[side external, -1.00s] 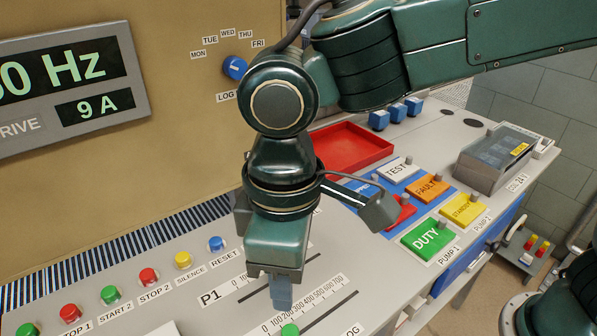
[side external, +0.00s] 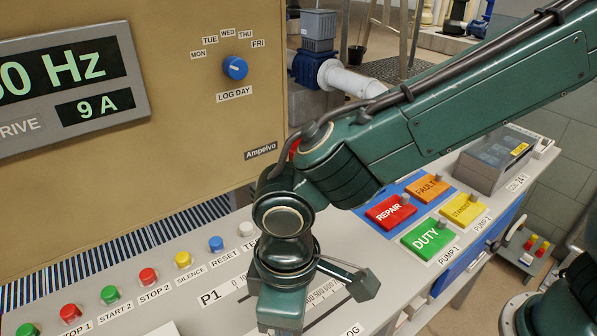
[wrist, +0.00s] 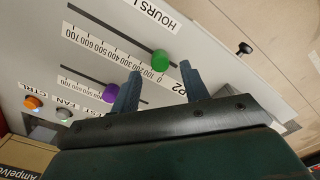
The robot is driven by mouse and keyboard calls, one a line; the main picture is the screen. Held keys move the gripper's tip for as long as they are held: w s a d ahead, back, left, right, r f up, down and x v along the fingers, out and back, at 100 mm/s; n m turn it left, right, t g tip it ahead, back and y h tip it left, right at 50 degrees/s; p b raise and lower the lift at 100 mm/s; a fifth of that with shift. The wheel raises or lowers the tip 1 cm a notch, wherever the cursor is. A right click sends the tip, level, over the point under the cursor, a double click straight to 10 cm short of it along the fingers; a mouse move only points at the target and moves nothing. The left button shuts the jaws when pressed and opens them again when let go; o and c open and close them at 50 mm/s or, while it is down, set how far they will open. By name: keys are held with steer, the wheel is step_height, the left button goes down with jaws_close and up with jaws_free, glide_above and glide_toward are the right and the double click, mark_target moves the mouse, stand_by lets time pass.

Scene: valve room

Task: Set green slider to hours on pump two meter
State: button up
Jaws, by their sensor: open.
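The green slider (wrist: 161,60) is a round knob in the wrist view, near the 0 end of its slot beside the P2 label (wrist: 178,88). Its printed scale (wrist: 115,52) runs to 700 at the left. A HOURS label (wrist: 158,13) is at the top of the panel, partly cut off. My gripper (wrist: 160,68) is open, with the green knob in line with the gap between its fingertips. I cannot tell whether they touch it. In the side view my gripper (side external: 281,312) is low over the panel at the bottom edge, hiding the green knob.
A purple knob (wrist: 109,93) sits in the neighbouring slot, close to the left finger. The P1 label (side external: 209,297) and several coloured buttons (side external: 148,275) line the panel to the left. DUTY (side external: 428,239) and other blocks stand to the right.

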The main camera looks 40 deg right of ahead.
steer(key=shift+f, duration=1.8)
jaws_close()
